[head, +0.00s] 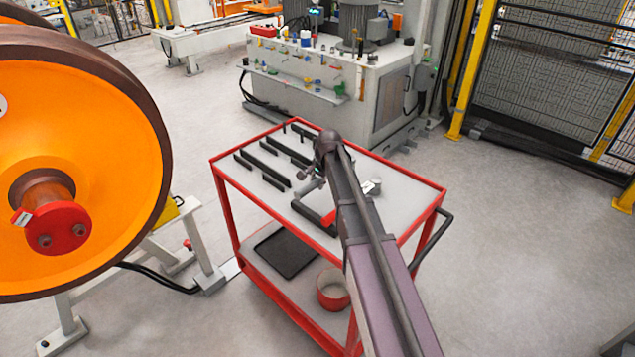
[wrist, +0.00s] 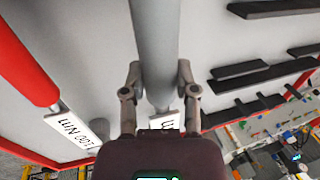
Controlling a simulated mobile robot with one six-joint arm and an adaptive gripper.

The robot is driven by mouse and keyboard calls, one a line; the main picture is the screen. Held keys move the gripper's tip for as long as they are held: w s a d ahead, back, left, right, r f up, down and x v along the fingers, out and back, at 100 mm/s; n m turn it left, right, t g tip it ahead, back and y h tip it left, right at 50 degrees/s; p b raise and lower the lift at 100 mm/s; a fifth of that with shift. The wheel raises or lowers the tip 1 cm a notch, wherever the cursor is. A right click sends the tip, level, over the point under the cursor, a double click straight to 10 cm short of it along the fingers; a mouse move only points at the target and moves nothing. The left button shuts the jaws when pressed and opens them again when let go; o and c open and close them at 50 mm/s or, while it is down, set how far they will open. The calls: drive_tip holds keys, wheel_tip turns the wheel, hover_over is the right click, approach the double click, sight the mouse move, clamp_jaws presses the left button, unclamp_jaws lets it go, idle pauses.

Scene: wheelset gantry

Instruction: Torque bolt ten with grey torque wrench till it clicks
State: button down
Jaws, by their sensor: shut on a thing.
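In the wrist view, my gripper (wrist: 160,75) is shut around the smooth grey shaft of the grey torque wrench (wrist: 155,30). A white label on this wrench is partly hidden behind my gripper. Beside it on the left lies a red-handled wrench (wrist: 22,62) with a label that appears to read 100 NM. In the head view, my gripper (head: 312,172) is low over the cart top, and my arm covers much of it. The red handle (head: 331,221) shows left of my arm. Two bolt heads show on the red hub cap (head: 58,228) of the orange wheel; I cannot tell which is bolt ten.
The red-framed cart (head: 410,182) carries several black bars (head: 262,171) on its top. Its lower shelf holds a black mat (head: 286,253) and a red tub (head: 333,289). A machine (head: 350,95) stands behind.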

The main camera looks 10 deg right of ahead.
drive_tip(key=shift+f+b, duration=1.2)
drive_tip(key=shift+f, duration=0.3)
drive_tip(key=shift+c, duration=1.5)
unclamp_jaws()
drive_tip(key=shift+r, duration=0.25)
wheel_tip(320, 180, up, 8)
drive_tip(key=p, duration=0.8)
drive_tip(key=shift+p, duration=0.3)
drive_tip(key=s+d, duration=0.6)
drive_tip(key=s, duration=0.2)
drive_tip(key=shift+r+p, duration=0.3)
drive_tip(key=shift+r, duration=0.1)
drive_tip(key=shift+s+a, duration=0.1)
drive_tip(key=shift+s, duration=0.05)
